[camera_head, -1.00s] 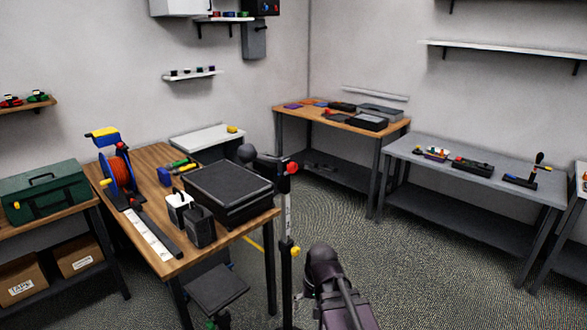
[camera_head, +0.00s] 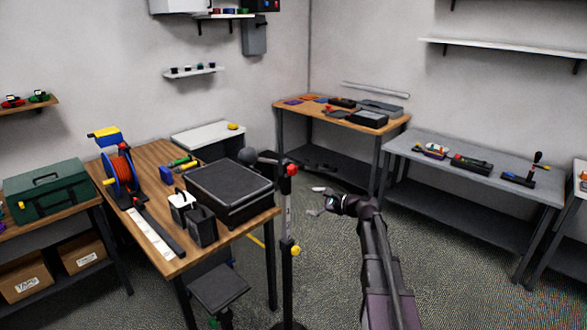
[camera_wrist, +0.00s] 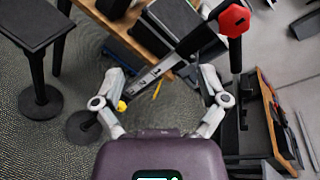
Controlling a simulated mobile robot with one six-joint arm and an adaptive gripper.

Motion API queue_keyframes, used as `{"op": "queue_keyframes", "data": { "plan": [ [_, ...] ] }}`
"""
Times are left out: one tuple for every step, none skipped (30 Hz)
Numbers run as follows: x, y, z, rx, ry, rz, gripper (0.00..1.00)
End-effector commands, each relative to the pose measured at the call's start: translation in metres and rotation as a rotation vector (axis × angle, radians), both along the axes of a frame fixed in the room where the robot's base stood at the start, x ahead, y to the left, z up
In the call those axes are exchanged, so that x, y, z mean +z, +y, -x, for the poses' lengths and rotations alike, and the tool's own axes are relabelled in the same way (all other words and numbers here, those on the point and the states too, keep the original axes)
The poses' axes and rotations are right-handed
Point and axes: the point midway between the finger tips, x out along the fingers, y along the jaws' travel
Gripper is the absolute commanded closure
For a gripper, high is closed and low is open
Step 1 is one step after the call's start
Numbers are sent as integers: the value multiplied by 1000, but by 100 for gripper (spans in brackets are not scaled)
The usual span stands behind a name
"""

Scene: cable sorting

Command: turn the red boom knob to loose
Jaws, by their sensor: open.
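The red boom knob (camera_head: 292,169) sits at the top of an upright dark stand (camera_head: 287,212) with a pale scale strip. A dark boom reaches left from there to a black ball (camera_head: 247,154). In the wrist view the red knob (camera_wrist: 234,20) is at the upper right, beyond the right finger. A yellow knob (camera_head: 295,251) is lower on the stand. My gripper (camera_head: 318,200) is open and empty, right of the stand and a little below the red knob, apart from it. In the wrist view its fingers (camera_wrist: 161,76) are spread wide. Whether the knob is loose or tight cannot be told.
A wooden table (camera_head: 215,243) with a black case (camera_head: 228,190), black box and cable reel (camera_head: 118,168) is left of the stand. A low stool (camera_head: 219,287) is beside it. A wooden bench (camera_head: 290,112) and a grey bench (camera_head: 540,190) stand behind. Floor right of my arm is clear.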

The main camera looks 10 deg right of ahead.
Motion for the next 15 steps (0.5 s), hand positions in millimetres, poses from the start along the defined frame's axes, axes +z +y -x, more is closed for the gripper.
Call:
{"op": "queue_keyframes", "data": {
  "plan": [
    [12, -13, -13, -33, 7, -68, 7],
    [18, -19, -17, -51, 12, -110, 7],
    [25, -27, -22, -73, 18, -158, 7],
    [29, -33, -26, -86, 20, -191, 7],
    [33, -37, -28, -96, 25, -221, 7],
    [38, -42, -31, -109, 28, -252, 7],
    [40, -45, -33, -117, 30, -275, 7],
    [42, -48, -35, -123, 32, -290, 7],
    [44, -50, -36, -129, 34, -307, 7],
    [46, -52, -36, -131, 34, -316, 7],
    [46, -53, -37, -133, 36, -322, 7],
    [47, -53, -37, -135, 36, -327, 7],
    [47, -53, -37, -136, 37, -329, 7],
    [47, -53, -37, -136, 37, -329, 7],
    [47, -53, -36, -135, 36, -329, 7]
  ]
}}
